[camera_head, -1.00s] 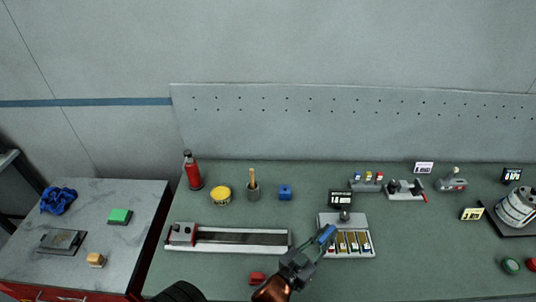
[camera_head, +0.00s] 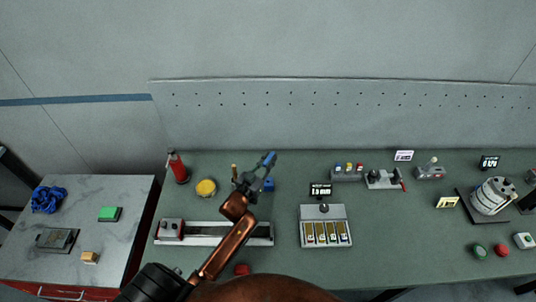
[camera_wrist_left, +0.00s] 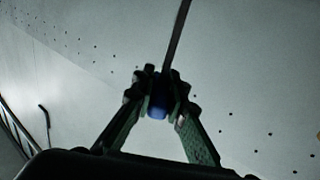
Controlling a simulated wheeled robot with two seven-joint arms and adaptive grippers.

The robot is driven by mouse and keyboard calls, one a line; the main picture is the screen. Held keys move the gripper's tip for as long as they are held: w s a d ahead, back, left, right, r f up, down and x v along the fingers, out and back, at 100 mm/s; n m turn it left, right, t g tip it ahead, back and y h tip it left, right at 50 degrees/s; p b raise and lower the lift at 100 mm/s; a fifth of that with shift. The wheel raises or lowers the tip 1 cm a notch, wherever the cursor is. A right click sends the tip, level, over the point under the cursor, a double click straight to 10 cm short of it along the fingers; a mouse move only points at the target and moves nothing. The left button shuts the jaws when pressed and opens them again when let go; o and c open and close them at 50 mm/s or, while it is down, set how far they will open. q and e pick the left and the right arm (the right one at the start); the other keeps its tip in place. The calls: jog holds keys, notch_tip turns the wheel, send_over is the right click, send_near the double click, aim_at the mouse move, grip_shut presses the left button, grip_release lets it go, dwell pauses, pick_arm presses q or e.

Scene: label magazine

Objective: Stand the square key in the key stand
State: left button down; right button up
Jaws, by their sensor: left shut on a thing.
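My left gripper (camera_head: 262,165) is shut on a blue piece, which I take to be the square key (camera_head: 269,157). In the left wrist view, the blue part (camera_wrist_left: 157,98) sits between the fingertips and a thin dark rod runs up from it. A small blue block (camera_head: 268,185), likely the key stand, is on the green bench just behind and below the gripper, partly covered by it. The key appears above the block, apart from it as far as I can tell. My right gripper is not in view.
A yellow tin (camera_head: 206,188) and a red bottle (camera_head: 178,167) stand left of the gripper. A long grey rail fixture (camera_head: 200,241) lies nearer. A label magazine (camera_head: 325,212) with several slots is to the right. A pegboard (camera_head: 350,110) rises behind the bench.

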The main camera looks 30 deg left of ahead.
pick_arm(q)
jog(key=shift+w+a, duration=0.1)
jog(key=shift+a, duration=0.25)
jog(key=shift+r, duration=0.15)
jog(key=shift+f, duration=0.25)
jog(key=shift+f+b, duration=0.4)
jog(key=shift+f, duration=0.3)
notch_tip(320, 180, down, 4)
jog(key=shift+b, duration=1.25)
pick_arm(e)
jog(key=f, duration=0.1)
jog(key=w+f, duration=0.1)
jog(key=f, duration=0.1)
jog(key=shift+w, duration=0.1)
